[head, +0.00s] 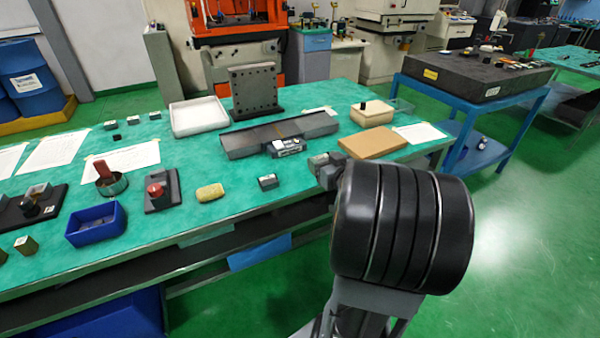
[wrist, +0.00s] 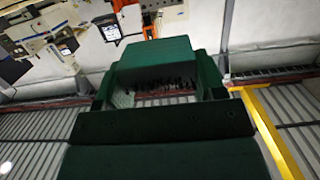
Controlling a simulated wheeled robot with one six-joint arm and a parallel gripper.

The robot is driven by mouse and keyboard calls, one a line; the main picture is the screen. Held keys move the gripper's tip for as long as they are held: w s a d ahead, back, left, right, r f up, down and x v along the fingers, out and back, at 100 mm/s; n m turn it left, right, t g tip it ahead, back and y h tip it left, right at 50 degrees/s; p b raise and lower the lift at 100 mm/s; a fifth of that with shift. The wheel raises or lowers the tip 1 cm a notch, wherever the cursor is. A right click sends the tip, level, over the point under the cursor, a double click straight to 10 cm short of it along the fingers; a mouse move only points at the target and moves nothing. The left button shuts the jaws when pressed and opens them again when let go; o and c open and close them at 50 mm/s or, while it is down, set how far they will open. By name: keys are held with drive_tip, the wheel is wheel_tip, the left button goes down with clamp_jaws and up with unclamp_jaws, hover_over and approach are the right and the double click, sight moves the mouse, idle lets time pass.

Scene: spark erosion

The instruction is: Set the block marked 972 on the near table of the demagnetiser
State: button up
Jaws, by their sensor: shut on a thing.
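The demagnetiser (head: 255,140) is a long, low dark grey unit on the green-topped bench, with a small control box (head: 285,147) on its front. My gripper (head: 328,172) is right of and nearer than the demagnetiser, above the bench's front edge. It is shut on a small grey block (head: 318,160), apart from the demagnetiser; its number cannot be read. Another small dark block (head: 268,182) with a pale label lies on the bench in front of the demagnetiser. The wrist view is filled by dark green shapes, and I cannot make out the held block there.
A brown flat board (head: 373,145) and a tan box (head: 372,113) lie right of the demagnetiser. A white tray (head: 198,117) and a dark drilled plate (head: 255,90) stand behind it. A yellow sponge (head: 210,193) and a blue bin (head: 97,226) are left.

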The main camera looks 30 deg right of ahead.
drive_tip(key=shift+w+d, duration=0.1)
drive_tip(key=w+d+f+b, duration=0.2)
drive_tip(key=w+f, duration=0.3)
drive_tip(key=w, duration=0.4)
hover_over(304, 174)
drive_tip(key=s, duration=0.1)
wheel_tip(304, 174, down, 4)
drive_tip(key=shift+a+r+b, duration=0.15)
drive_tip(key=shift+b, duration=0.3)
drive_tip(key=f, duration=0.1)
drive_tip(key=w+f, duration=0.1)
drive_tip(key=f, duration=0.1)
drive_tip(key=shift+f+b, duration=0.1)
drive_tip(key=shift+b, duration=0.25)
drive_tip(key=shift+f, duration=0.3)
drive_tip(key=shift+f, duration=0.1)
drive_tip(key=shift+f, duration=0.15)
drive_tip(key=o, duration=1.3)
drive_tip(key=shift+c, duration=0.2)
